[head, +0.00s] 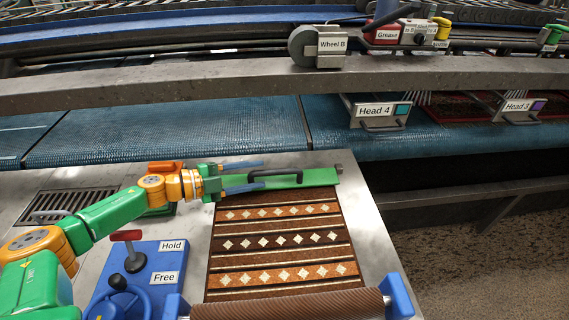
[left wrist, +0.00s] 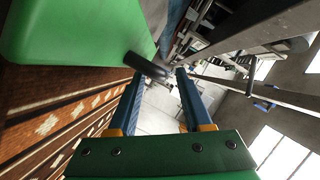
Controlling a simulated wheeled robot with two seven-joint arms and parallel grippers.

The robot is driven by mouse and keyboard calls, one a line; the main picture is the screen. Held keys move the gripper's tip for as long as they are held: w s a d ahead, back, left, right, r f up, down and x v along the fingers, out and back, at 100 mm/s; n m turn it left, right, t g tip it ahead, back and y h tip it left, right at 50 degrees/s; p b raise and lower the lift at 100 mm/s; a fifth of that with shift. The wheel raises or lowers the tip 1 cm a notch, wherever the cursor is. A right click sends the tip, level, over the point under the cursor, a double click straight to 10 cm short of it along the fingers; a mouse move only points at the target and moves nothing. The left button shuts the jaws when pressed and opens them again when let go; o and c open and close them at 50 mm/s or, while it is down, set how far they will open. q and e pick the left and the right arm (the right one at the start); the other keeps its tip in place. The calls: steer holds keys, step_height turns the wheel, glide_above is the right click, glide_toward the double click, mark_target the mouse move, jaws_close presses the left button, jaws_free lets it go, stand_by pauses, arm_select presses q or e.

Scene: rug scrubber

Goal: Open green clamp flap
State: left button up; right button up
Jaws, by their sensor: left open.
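The green clamp flap (head: 322,178) lies flat across the far edge of the patterned rug (head: 285,241), with a black bar handle (head: 276,174) on top. In the left wrist view the flap (left wrist: 80,30) fills the upper left, and the handle (left wrist: 147,67) juts out near the tip of the left blue finger. My left gripper (head: 262,173) is open and empty at the handle's left end, its fingers pointing along the flap. It also shows in the left wrist view (left wrist: 160,74). I cannot tell whether a finger touches the handle. My right gripper is out of view.
A blue control box (head: 150,262) with a red-knobbed lever and Hold and Free labels stands left of the rug. A brown roller (head: 285,304) lies along the near edge. A grey beam (head: 200,82) and blue conveyor (head: 180,130) run behind the metal table (head: 372,240).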

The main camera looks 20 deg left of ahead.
mark_target(271, 173)
arm_select(q)
steer(key=d, duration=0.1)
steer(key=w+d, duration=0.1)
steer(key=d, duration=0.1)
steer(key=w+d+p, duration=0.1)
steer(key=shift+w+d+f, duration=0.15)
steer(key=shift+w+d, duration=0.1)
steer(key=shift+w+d+f, duration=0.15)
steer(key=shift+w+f, duration=0.1)
steer(key=shift+w, duration=0.15)
steer(key=shift+s, duration=0.15)
jaws_close()
stand_by(0.6)
